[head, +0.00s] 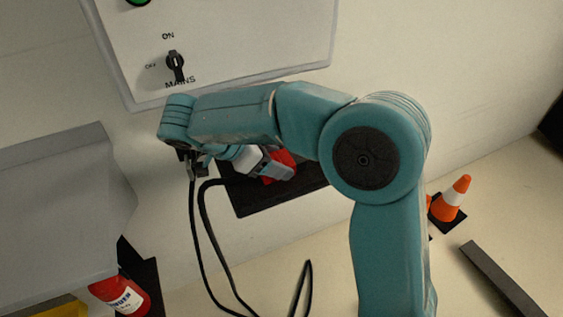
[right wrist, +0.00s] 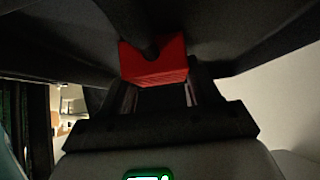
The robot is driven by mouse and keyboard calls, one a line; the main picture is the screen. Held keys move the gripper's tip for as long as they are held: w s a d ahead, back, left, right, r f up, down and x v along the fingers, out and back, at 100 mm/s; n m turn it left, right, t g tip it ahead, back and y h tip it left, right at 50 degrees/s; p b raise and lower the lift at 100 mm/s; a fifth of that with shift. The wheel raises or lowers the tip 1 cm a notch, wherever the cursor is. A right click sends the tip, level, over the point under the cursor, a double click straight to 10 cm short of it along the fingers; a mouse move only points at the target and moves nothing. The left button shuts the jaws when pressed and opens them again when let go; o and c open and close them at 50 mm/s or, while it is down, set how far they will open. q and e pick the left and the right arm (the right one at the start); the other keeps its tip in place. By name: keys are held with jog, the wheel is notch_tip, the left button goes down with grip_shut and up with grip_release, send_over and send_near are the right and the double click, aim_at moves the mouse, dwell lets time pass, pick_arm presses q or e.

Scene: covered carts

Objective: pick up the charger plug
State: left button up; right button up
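I cannot make out the charger plug for certain. A red notched block (right wrist: 155,62) sits just beyond my right gripper's fingers in the right wrist view. A red part (head: 283,160) also shows behind that gripper in the head view, against a black panel (head: 250,203) low by the wall. My right gripper (head: 277,171) points at it, partly hidden by my teal arm. In the right wrist view its two fingers (right wrist: 160,97) stand apart with a dark gap between them. Black cables (head: 212,235) hang near the gripper; their upper ends are hidden. My left gripper is out of view.
A white cabinet (head: 230,45) with a MAINS switch (head: 176,66) is above on the wall. A grey covered cart (head: 60,215) and a red bottle (head: 120,294) are at left.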

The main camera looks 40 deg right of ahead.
jog(key=c, duration=0.3)
jog(key=shift+c, duration=0.2)
